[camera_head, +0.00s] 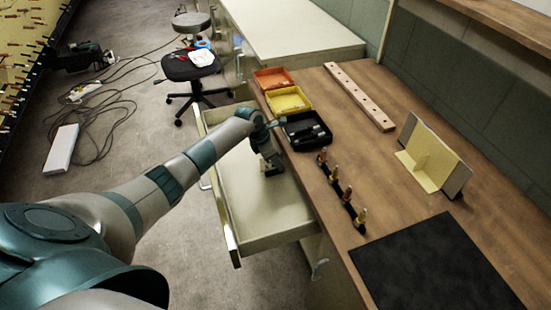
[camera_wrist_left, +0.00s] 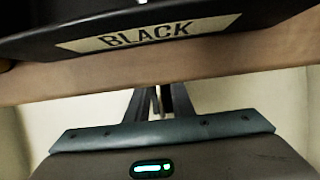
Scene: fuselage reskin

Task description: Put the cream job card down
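My left gripper (camera_head: 272,165) points down into the open cream drawer (camera_head: 240,195) below the bench edge. In the left wrist view its dark fingers (camera_wrist_left: 160,102) are close together against a pale background. A thin strip shows between them, too unclear to name, and whether they grip something is not clear. I cannot make out a separate cream job card in the gripper. A cream upright piece with a fin and a flat foot (camera_head: 432,158) stands on the bench at the right; I cannot tell whether it is the job card or a holder. My right gripper is out of view.
A black tray (camera_head: 306,131) labelled BLACK (camera_wrist_left: 150,32) sits at the bench edge just above my left gripper. Yellow (camera_head: 289,100) and orange (camera_head: 273,78) trays are behind it. Several small upright tools (camera_head: 341,189) and a dark mat (camera_head: 430,265) lie nearer. A drilled wooden strip (camera_head: 358,95) lies behind.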

